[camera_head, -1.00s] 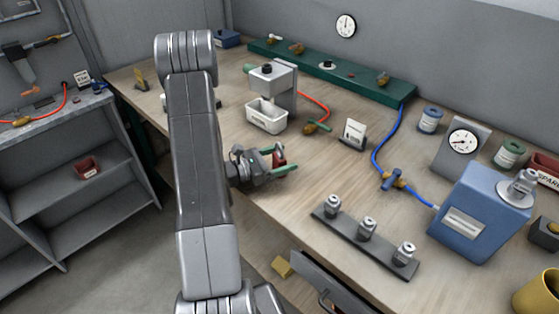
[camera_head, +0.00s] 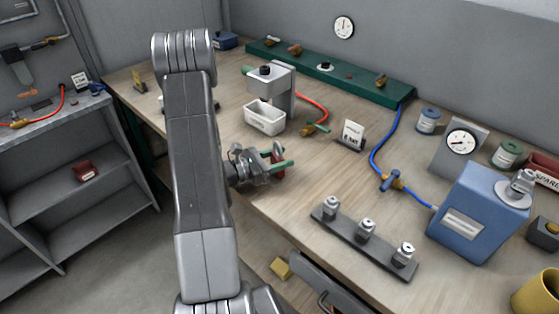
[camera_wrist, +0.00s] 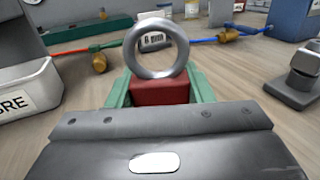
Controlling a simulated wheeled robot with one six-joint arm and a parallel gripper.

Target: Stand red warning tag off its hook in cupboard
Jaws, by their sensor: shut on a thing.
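My gripper (camera_head: 277,164) is above the workbench near its front edge, with green fingers shut on the red warning tag (camera_head: 279,158). In the wrist view the tag (camera_wrist: 160,90) is a red block between the green fingers. A grey metal ring (camera_wrist: 156,48) stands upright just above it and seems to belong to it. The tag's lower part is hidden by the gripper. The open grey cupboard (camera_head: 95,160) is at the far left, well away from my gripper. A small red bin (camera_head: 84,171) sits on its shelf.
On the workbench (camera_head: 290,205), a white bin (camera_head: 265,118) and a white sign (camera_head: 352,134) stand behind my gripper. A rail with metal fittings (camera_head: 362,244) and a blue box (camera_head: 482,212) are to the right. An open drawer (camera_head: 325,290) juts from the front.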

